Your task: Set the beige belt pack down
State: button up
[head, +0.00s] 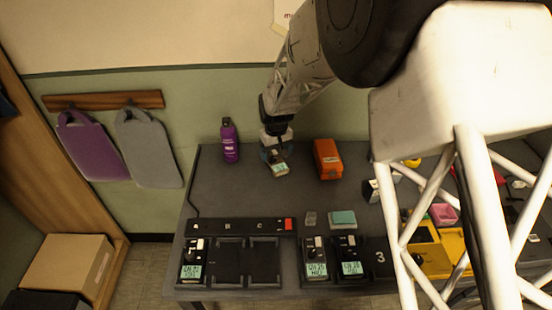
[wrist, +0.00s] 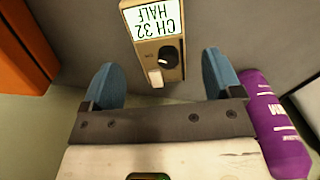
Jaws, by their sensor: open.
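The beige belt pack (wrist: 152,42) has a screen reading CH 32 HALF, a black knob and a pale stub. In the head view the belt pack (head: 281,169) is at the back of the dark table, below my gripper (head: 272,153). In the wrist view it appears to lie on the grey surface. My gripper (wrist: 162,80) is open, with a blue fingertip on each side of the pack's knob end. Gaps show between both fingertips and the pack. I cannot tell the exact height of the fingers above the table.
A purple bottle (head: 229,141) stands left of my gripper, and an orange case (head: 327,158) lies to its right. A charger (head: 232,261) lettered A, B, C holds one pack on its left. Another charger (head: 380,257) holds two packs. The table's middle (head: 240,195) is clear.

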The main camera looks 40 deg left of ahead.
notch_tip(320, 180, up, 8)
dwell(0.5)
dwell(0.5)
